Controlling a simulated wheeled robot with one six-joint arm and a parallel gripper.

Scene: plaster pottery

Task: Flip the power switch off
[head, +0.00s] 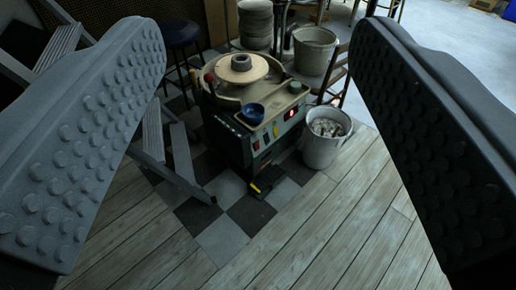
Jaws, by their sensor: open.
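A dark pottery wheel machine (239,143) stands on the floor in the middle of the view, with a round wheel head and a beige tray on top. A small red glowing switch (291,114) shows on its upper side, towards the right. Small coloured marks or buttons line its front panel, too small to tell apart. My gripper (258,45) is open, its two grey studded fingers wide apart at the left and right of the picture. The machine shows between the fingers, well beyond them. Nothing is held.
A blue bowl (252,113) sits on the machine's tray. A filled bucket (322,150) stands close at its right, and another bucket (315,56) behind. A stool (180,34) and a wooden step frame (154,130) stand left. The plank floor (300,235) in front is clear.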

